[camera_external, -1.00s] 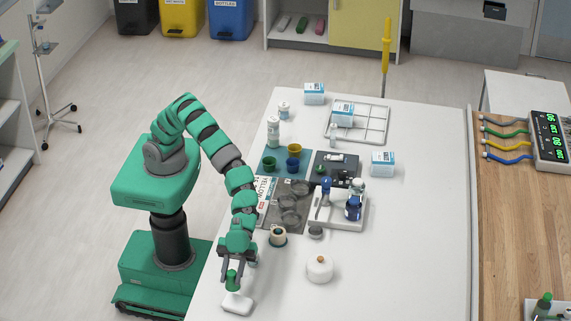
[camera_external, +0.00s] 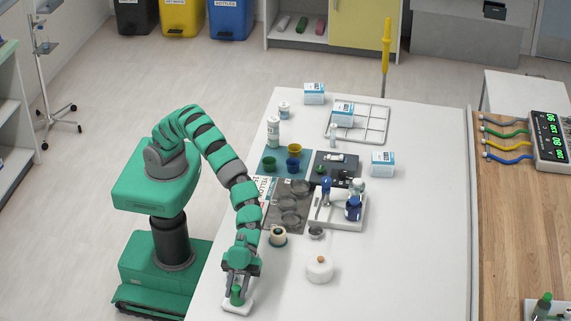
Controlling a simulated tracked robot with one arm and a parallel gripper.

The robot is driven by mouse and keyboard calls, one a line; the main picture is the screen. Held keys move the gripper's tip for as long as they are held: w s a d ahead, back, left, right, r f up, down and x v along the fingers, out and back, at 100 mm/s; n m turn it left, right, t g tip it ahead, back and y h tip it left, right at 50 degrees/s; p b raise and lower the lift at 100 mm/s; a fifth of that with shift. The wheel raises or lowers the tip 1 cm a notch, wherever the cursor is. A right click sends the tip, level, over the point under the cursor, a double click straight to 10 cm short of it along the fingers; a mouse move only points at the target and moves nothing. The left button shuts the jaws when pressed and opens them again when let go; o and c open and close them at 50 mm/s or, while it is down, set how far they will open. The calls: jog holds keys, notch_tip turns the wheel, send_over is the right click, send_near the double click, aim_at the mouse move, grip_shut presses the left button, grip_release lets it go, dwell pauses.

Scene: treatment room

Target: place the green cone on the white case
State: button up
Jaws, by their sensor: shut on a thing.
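The green cone (camera_external: 237,295) is between the fingers of my gripper (camera_external: 237,287), which is shut on it. The cone is upright over the white case (camera_external: 238,309), a small flat block near the front left edge of the white table. In this view the cone's base overlaps the case's top; I cannot tell whether it touches or hangs just above. My gripper points down and hides part of the cone.
A round white pot (camera_external: 319,269) stands to the right. A small cup with a dark rim (camera_external: 278,236) stands behind my gripper. A white tray (camera_external: 350,216) with bottles is further back. The table's front right is clear.

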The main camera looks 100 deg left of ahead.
jog(key=o, duration=0.9)
jog(key=shift+p+v, duration=1.25)
jog(key=shift+v, duration=4.75)
jog(key=shift+f, duration=0.1)
